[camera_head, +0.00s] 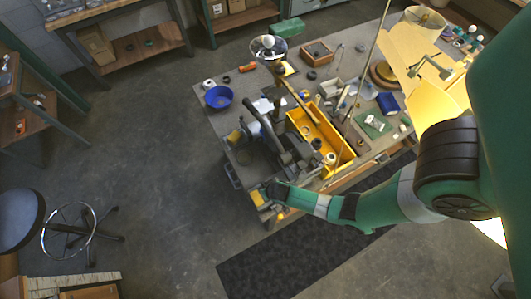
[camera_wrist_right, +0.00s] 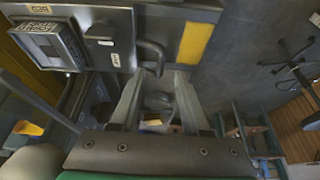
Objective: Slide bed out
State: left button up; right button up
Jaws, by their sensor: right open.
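In the wrist view, a grey machine front carries a dark U-shaped handle (camera_wrist_right: 150,56); this front looks like the bed, but I cannot tell for sure. My right gripper (camera_wrist_right: 158,78) is open, with its two fingers on either side of the handle's near end. I cannot tell whether they touch it. In the head view my right gripper (camera_head: 268,192) is at the near left corner of the workbench, by the dark machine (camera_head: 262,130). The handle is too small to make out there. My left gripper is not in view.
A yellow tray (camera_head: 335,143) stands on the workbench right of the machine. A blue bowl (camera_head: 218,97) is at the bench's left edge. A stool (camera_head: 75,228) stands at left. The floor between is clear.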

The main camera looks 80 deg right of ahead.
jog(key=b+x, duration=0.1)
jog(key=x, duration=0.2)
jog(key=shift+w+d+f, duration=0.15)
jog(key=shift+d+f, duration=0.05)
jog(key=shift+f, duration=0.1)
grip_shut()
dwell(1.2)
